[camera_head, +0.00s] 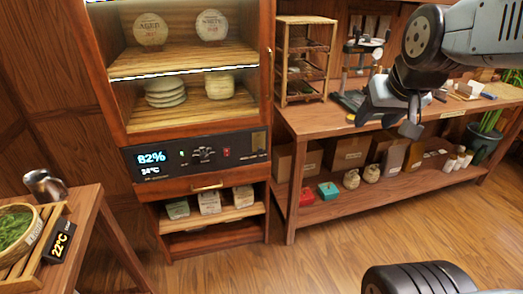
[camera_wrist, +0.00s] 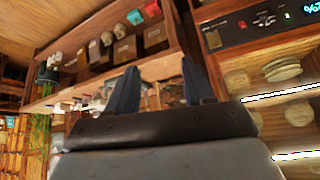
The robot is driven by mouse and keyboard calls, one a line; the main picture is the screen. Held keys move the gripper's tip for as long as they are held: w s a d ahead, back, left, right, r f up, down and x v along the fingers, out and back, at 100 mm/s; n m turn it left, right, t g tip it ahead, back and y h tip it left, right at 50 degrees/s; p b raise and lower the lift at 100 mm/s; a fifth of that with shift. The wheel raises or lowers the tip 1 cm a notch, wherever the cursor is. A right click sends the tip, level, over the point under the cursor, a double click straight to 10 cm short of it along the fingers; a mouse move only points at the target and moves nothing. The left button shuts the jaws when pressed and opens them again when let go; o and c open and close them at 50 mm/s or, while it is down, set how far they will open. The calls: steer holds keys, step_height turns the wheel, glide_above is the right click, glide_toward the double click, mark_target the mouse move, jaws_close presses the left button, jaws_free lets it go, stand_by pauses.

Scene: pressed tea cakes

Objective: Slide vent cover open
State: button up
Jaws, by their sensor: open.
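The dark control panel (camera_head: 200,153) of the wooden cabinet carries a lit display reading 82%, small controls and, at its right end, a small brass-coloured plate (camera_head: 259,141) that looks like the vent cover. Whether it is open or shut is too small to tell. The plate also shows near the top of the wrist view (camera_wrist: 213,39). My gripper (camera_head: 388,122) is in the air at the upper right, in front of the workbench and well to the right of the panel. In the wrist view its two dark fingers (camera_wrist: 160,82) are apart with nothing held.
The workbench (camera_head: 300,121) stands right of the cabinet, with a small rack (camera_head: 302,62) on top and boxes and jars on its lower shelf. A drawer handle (camera_head: 207,185) sticks out below the panel. A side table (camera_head: 85,215) stands at left. The floor in front is clear.

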mark_target(261, 151)
steer(key=w+a+f+t+y, duration=0.15)
steer(key=w+a+f, duration=0.3)
steer(key=w, duration=0.45)
steer(key=w+a+f+t, duration=0.25)
steer(key=w+f, duration=0.35)
steer(key=w, duration=0.3)
steer(key=w+a+f+t+y, duration=0.1)
steer(key=w+a+f, duration=0.35)
steer(key=w, duration=0.45)
steer(key=s+a+f+t+y, duration=0.1)
steer(key=a+f+t, duration=0.25)
steer(key=f, duration=0.75)
steer(key=s+a+f+t+y, duration=0.15)
steer(key=a+f, duration=0.25)
steer(key=f, duration=0.8)
steer(key=shift+t, duration=0.4)
steer(key=x, duration=1.4)
steer(key=shift+w+a+r, duration=0.1)
steer(key=shift+w+r, duration=0.05)
steer(key=shift+w, duration=0.2)
jaws_close()
